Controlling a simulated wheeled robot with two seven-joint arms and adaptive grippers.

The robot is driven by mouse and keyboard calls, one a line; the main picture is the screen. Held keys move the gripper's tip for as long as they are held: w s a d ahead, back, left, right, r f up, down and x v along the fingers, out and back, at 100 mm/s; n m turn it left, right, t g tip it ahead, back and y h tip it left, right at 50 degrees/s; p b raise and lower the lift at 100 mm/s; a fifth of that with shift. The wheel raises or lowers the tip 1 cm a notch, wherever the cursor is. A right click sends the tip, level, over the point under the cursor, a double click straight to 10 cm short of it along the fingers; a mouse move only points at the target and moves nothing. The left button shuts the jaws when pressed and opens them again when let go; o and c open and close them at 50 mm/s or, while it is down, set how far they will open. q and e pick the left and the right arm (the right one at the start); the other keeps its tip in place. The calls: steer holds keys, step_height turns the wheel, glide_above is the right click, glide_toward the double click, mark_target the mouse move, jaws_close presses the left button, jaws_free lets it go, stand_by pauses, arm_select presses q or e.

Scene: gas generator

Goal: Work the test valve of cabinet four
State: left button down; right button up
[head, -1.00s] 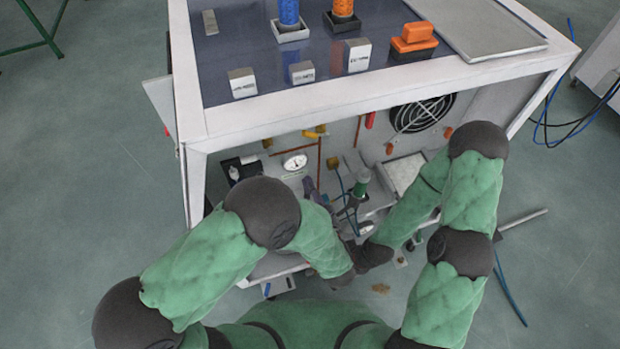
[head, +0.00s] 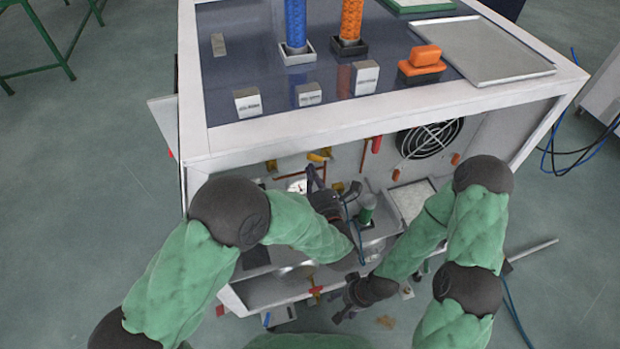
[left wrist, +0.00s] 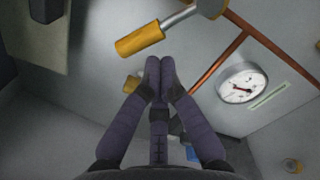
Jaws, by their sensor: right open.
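A yellow-handled valve (head: 319,155) is on the back panel inside the open cabinet (head: 395,110). In the left wrist view the yellow handle (left wrist: 140,40) lies just past my left fingertips, with a small gap seeming to remain. My left gripper (head: 314,177) reaches into the cabinet. In its wrist view the purple fingers (left wrist: 160,66) are together at the tips, with nothing seen between them. A round gauge (left wrist: 243,83) is to their right. My right gripper (head: 345,307) is open and lower down, near the cabinet's front edge. I cannot read a cabinet number.
A copper pipe (left wrist: 220,62) runs between the valve and gauge. A green-topped part (head: 367,205) stands inside, right of my left gripper. A fan (head: 432,137) is at the back right. A small red-handled fitting (head: 315,292) is at the lower front.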

mark_target(321, 161)
stand_by(0.4)
arm_select(q)
steer(key=shift+r+m, duration=0.2)
steer(key=shift+m, duration=0.5)
steer(key=shift+d+r+m+p, duration=0.1)
steer(key=shift+r+m+p, duration=0.2)
steer(key=shift+m+p, duration=0.55)
steer(key=shift+r+m, duration=0.15)
steer(key=shift+m, duration=0.3)
steer(key=r+m, duration=0.1)
steer(key=m, duration=0.1)
steer(key=d+r+m+p, duration=0.1)
steer(key=m, duration=0.1)
steer(key=shift+w+d+r, duration=0.15)
steer(key=shift+w, duration=0.05)
steer(key=shift+w+d+r, duration=0.15)
steer(key=shift+d+r, duration=0.15)
steer(key=shift+w+d+r+m+p, duration=0.1)
steer(key=shift+d+r+m+p, duration=0.25)
steer(key=shift+m, duration=0.5)
steer(key=shift+w+d+r+m+p, duration=0.1)
steer(key=shift+d+r+m+p, duration=0.2)
steer(key=shift+m, duration=0.55)
